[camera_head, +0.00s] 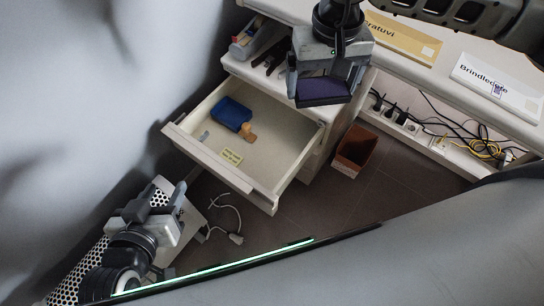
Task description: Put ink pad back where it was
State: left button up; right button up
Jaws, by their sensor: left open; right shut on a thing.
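The ink pad (324,92) is a dark block with a purple top. My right gripper (325,86) comes in from the top and is shut on it. It holds the pad near the top of the drawer unit, to the right of the open drawer. Whether the pad touches anything below is not clear. The open drawer (296,178) holds a blue tray (231,114), an orange object (248,133) and a small yellow label (232,156). My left gripper (160,215) is low at the left, open and empty, away from the drawer.
A caddy (252,38) and dark items stand on the unit top. A desk with a yellow sign (404,40) and a white "Brindlecote" sign (498,88) is at right. A brown bin (354,150), power strip (408,125) and cables lie below. A loose cord (236,238) lies on the floor.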

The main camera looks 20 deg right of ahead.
aim_at(324, 103)
jog(key=shift+m, duration=0.9)
jog(key=f, duration=0.1)
jog(key=f+b, duration=0.1)
jog(key=f, duration=0.1)
jog(key=s+f, duration=0.1)
jog(key=shift+d+f, duration=0.3)
jog(key=shift+f, duration=0.1)
jog(key=s+d+f+m+b, duration=0.2)
jog(key=s+f+m+b, duration=0.35)
jog(key=f, duration=0.55)
jog(key=w+a+f+m+b, duration=0.1)
jog(key=w+a+f, duration=0.3)
jog(key=f, duration=0.3)
jog(key=w+a+f+b, duration=0.2)
jog(key=w+a+f, duration=0.3)
jog(key=w+f, duration=0.1)
jog(key=shift+a+f+m, duration=0.25)
jog(key=shift+f+m, duration=0.1)
jog(key=shift+f, duration=0.35)
jog(key=o, duration=0.7)
pick_arm(q)
jog(key=d+f+g+h, duration=0.1)
jog(key=d+f, duration=0.2)
jog(key=f, duration=0.9)
jog(key=shift+w+d+m+g, duration=0.15)
jog(key=shift+w+m+g, duration=0.15)
jog(key=shift+w+m, duration=0.1)
pick_arm(e)
jog(key=shift+o, duration=0.2)
